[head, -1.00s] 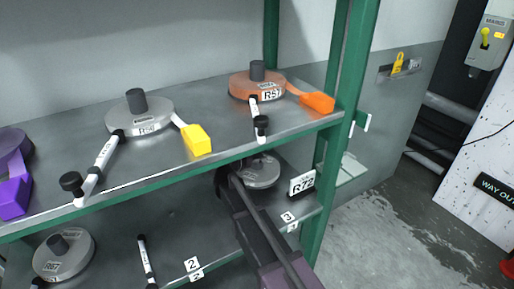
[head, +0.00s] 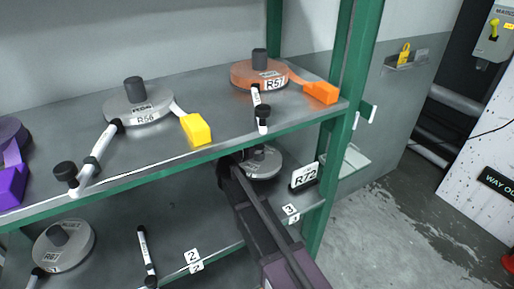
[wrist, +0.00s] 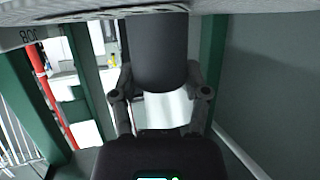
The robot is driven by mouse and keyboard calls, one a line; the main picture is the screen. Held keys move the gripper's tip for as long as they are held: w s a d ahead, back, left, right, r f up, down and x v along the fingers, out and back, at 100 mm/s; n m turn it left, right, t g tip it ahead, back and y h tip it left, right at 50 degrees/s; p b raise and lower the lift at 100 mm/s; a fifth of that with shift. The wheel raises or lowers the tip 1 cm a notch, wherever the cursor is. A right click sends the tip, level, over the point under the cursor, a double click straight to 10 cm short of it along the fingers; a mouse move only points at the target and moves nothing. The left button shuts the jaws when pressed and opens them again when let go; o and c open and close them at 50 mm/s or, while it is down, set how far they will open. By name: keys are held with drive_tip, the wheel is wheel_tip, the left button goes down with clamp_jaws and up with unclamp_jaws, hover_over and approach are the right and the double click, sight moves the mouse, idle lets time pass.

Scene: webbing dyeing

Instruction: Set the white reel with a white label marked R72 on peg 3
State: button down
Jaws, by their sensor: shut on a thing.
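A pale grey-white reel (head: 264,165) is on the lower shelf level at bay 3, partly behind the upper shelf's front edge. My gripper (head: 232,164) reaches in at its left. In the wrist view, my gripper's fingers (wrist: 160,98) are closed on a dark cylindrical hub (wrist: 160,55), with the reel's pale underside or rim (wrist: 130,8) along the top edge. A white card marked R72 (head: 304,175) stands just right of the reel; I cannot tell whether it is joined to the reel. Peg 3 is hidden; its number tag (head: 290,209) is on the shelf edge.
The upper shelf (head: 170,160) holds a grey reel R56 (head: 150,108), an orange reel R57 (head: 246,78) and a purple reel (head: 14,135). Another grey reel (head: 75,250) sits lower left. A green post (head: 338,150) stands close to the right.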

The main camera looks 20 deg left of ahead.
sight(255, 158)
drive_tip(key=shift+f+b, duration=2.15)
drive_tip(key=shift+f, duration=0.15)
unclamp_jaws()
